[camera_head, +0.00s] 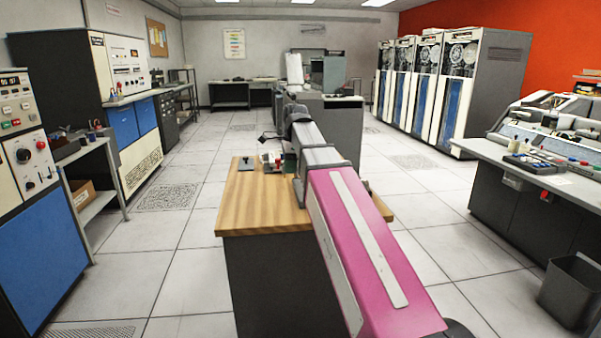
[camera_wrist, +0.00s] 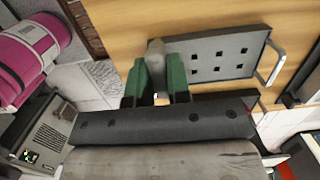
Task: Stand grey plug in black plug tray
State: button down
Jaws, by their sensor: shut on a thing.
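In the wrist view my gripper (camera_wrist: 157,76) has green fingers shut on the grey plug (camera_wrist: 156,52). The plug's rounded grey end sticks out past the fingertips. The black plug tray (camera_wrist: 235,42) lies on the wooden tabletop just right of the plug. It is a flat dark plate with several square holes, and a metal handle (camera_wrist: 272,64) at its right end. No plug shows in its visible holes. The plug appears beside the tray's left edge; its height above the table cannot be told. In the head view my arm hides most of this area.
The wooden desk (camera_head: 255,205) stands in front of me. A small dark item (camera_head: 247,163) and a small red and white item (camera_head: 270,160) are on its far part, left of my gripper. The desk's near left part is clear. A console table (camera_head: 545,180) stands apart at right.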

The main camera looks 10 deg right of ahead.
notch_tip(320, 180, up, 6)
jog(key=a, duration=0.1)
jog(key=shift+s+a, duration=0.25)
jog(key=shift+s, duration=0.2)
dwell(0.7)
